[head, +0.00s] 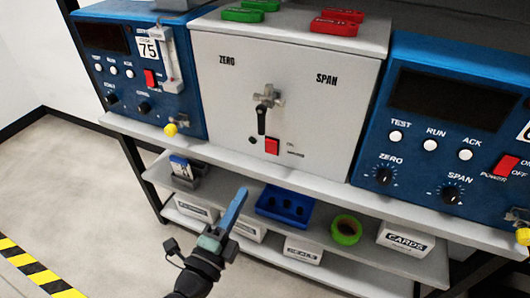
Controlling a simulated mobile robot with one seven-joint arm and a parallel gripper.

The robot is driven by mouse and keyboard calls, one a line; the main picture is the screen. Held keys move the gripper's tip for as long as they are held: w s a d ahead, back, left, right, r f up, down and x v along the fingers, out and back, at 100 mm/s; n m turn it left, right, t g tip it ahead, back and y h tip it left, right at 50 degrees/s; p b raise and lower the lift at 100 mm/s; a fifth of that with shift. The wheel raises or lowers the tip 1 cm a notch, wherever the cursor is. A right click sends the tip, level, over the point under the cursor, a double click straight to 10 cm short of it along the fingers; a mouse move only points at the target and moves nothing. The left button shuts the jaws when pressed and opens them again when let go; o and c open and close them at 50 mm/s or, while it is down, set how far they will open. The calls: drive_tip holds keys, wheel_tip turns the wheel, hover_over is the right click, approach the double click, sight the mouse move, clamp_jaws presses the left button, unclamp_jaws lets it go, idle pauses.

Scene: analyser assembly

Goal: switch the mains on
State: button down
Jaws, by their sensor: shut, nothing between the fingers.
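A grey cabinet (325,100) marked ZERO and SPAN stands mid-bench. Its front has a black lever (261,120) hanging down from a metal fitting, and a small red switch (272,146) below it. The right blue analyser (455,135) has a red POWER switch (505,166) marked ON and OFF; its display is dark. The left blue analyser (125,68) also has a red switch (150,78) and a dark display. No label reading mains is legible, and I cannot tell the switches' positions. My gripper (240,194) is shut and empty, apart from the cabinet, appearing below it in the picture.
Green blocks (247,14) and red blocks (337,22) lie on the cabinet. Yellow knobs (170,130) stick out near the bench edge (300,178). Shelves below hold a blue tray (284,196), a green tape roll (346,230) and white boxes (405,237). Floor at left is clear.

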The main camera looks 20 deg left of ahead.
sight(271, 143)
drive_tip(key=w+b, duration=0.1)
drive_tip(key=w, duration=0.3)
drive_tip(key=w+r+b, duration=0.1)
drive_tip(key=w, duration=0.7)
drive_tip(key=shift+w+d+r+b, duration=0.2)
drive_tip(key=shift+w+r+b, duration=0.05)
drive_tip(key=shift+w+b, duration=0.15)
drive_tip(key=shift+w+r, duration=0.1)
drive_tip(key=shift+w, duration=0.25)
drive_tip(key=shift+w+r, duration=0.15)
